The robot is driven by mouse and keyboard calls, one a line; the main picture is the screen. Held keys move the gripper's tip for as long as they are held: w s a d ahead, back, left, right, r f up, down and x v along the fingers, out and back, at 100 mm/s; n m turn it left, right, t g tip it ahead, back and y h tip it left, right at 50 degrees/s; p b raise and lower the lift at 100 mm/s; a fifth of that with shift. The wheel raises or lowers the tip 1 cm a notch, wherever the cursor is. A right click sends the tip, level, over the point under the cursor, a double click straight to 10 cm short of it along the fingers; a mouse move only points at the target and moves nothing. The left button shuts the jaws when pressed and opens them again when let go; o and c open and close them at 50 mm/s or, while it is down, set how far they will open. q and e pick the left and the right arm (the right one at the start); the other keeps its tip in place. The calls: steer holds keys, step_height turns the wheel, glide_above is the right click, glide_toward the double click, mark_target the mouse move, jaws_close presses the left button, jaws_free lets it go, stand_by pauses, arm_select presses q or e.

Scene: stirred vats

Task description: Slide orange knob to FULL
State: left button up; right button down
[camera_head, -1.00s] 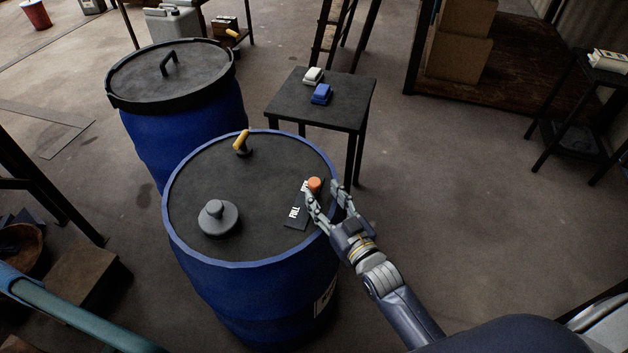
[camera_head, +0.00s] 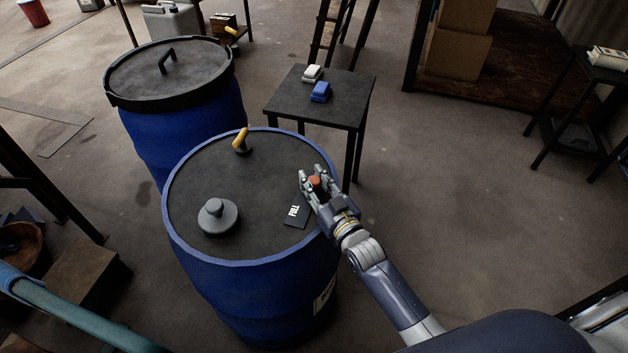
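The orange knob (camera_head: 315,182) stands near the right rim of the front blue drum's dark lid (camera_head: 255,185). A small dark plate (camera_head: 296,223) marked FULL lies on the lid, to the left of and nearer than the knob. My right gripper (camera_head: 312,173) is at the knob, with a finger on either side of it. The fingers are close to the knob, but I cannot tell whether they touch it. The gripper hides the far part of the plate. My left gripper is not in view.
A grey round cap (camera_head: 218,217) and a yellow-handled lever (camera_head: 241,140) rise from the same lid. A second blue drum (camera_head: 185,138) stands behind left. A small dark table (camera_head: 337,108) holds a white and a blue item.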

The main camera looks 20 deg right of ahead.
mark_target(305, 212)
steer(key=s+a+p, duration=0.1)
steer(key=s, duration=0.1)
steer(key=s+a+p, duration=0.1)
steer(key=s, duration=0.1)
steer(key=s+a+p, duration=0.1)
steer(key=s+a, duration=0.1)
steer(key=shift+a, duration=0.15)
steer(key=shift+f, duration=0.15)
steer(key=c, duration=1.3)
jaws_free()
steer(key=shift+s, duration=0.15)
steer(key=s, duration=0.4)
steer(key=s+d, duration=0.1)
steer(key=s, duration=0.3)
steer(key=s+d, duration=0.1)
steer(key=s, duration=0.2)
steer(key=shift+s+d, duration=0.15)
steer(key=shift+s, duration=0.25)
